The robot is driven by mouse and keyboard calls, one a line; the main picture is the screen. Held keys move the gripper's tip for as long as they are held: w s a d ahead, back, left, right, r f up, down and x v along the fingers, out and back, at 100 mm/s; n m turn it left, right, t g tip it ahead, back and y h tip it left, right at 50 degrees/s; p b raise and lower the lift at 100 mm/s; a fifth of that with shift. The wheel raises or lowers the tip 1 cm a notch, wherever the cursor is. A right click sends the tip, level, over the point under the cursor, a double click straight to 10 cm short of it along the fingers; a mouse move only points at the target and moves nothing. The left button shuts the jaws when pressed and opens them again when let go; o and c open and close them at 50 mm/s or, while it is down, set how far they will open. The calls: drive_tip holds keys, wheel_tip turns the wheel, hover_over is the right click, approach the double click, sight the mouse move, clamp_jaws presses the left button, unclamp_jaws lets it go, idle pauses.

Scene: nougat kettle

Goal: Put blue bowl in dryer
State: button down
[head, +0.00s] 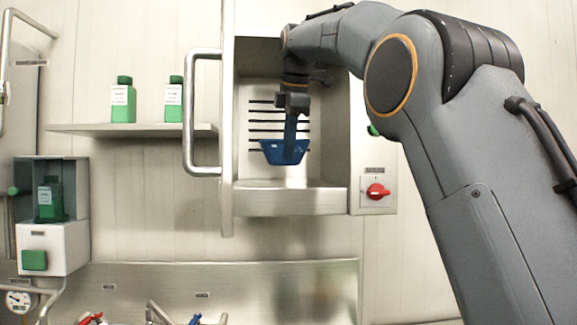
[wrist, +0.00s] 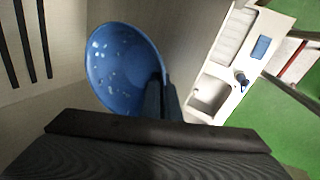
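The blue bowl (head: 280,152) hangs in the opening of the dryer, above its floor, in the head view. The dryer (head: 290,200) is a steel cabinet with dark slots in its back wall, and its door (head: 227,120) stands open at the left. My gripper (head: 291,138) points down and is shut on the bowl's rim. In the wrist view the bowl (wrist: 120,68) shows its inside with pale specks or reflections, and the fingers (wrist: 160,98) pinch its right edge. The far finger is partly hidden.
A red knob (head: 377,191) sits right of the dryer. A shelf (head: 130,130) at the left bears two green bottles (head: 123,98). A dispenser with another green bottle (head: 49,199) is at the far left. Below the dryer is a steel back panel (head: 230,285).

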drive_tip(key=shift+f+p, duration=0.45)
drive_tip(key=shift+f, duration=1.55)
drive_tip(key=shift+w+f+p, duration=0.2)
drive_tip(key=shift+f+p, duration=0.25)
drive_tip(key=c, duration=2)
unclamp_jaws()
drive_tip(key=shift+f, duration=0.15)
drive_tip(key=b+v, duration=0.2)
drive_tip(key=v, duration=1)
